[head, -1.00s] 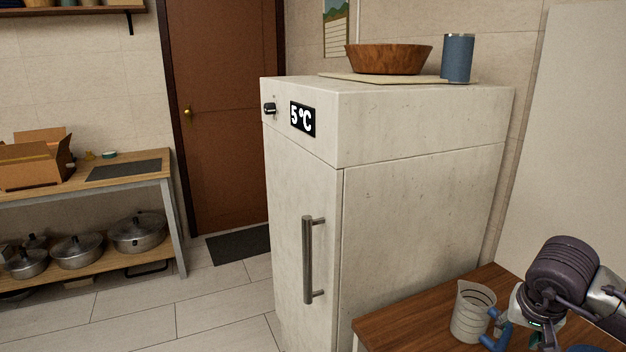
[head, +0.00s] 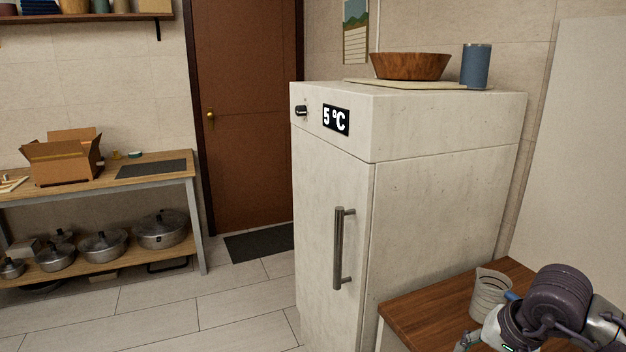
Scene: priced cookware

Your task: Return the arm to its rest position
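My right arm comes in at the bottom right corner, over a wooden counter. Its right gripper (head: 470,341) is only partly seen at the bottom edge, and the frames do not show whether it is open or shut. A clear measuring jug (head: 489,293) stands upright on the wooden counter (head: 420,308), behind and beside my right wrist. No object can be made out in the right gripper. My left arm and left gripper are out of view.
A tall pale fridge (head: 430,190) with a closed door stands beside the counter. A wooden bowl (head: 410,66) and a blue canister (head: 475,66) are on top. A bench with a cardboard box (head: 62,160) and several pots stands left. The tiled floor (head: 230,305) between is clear.

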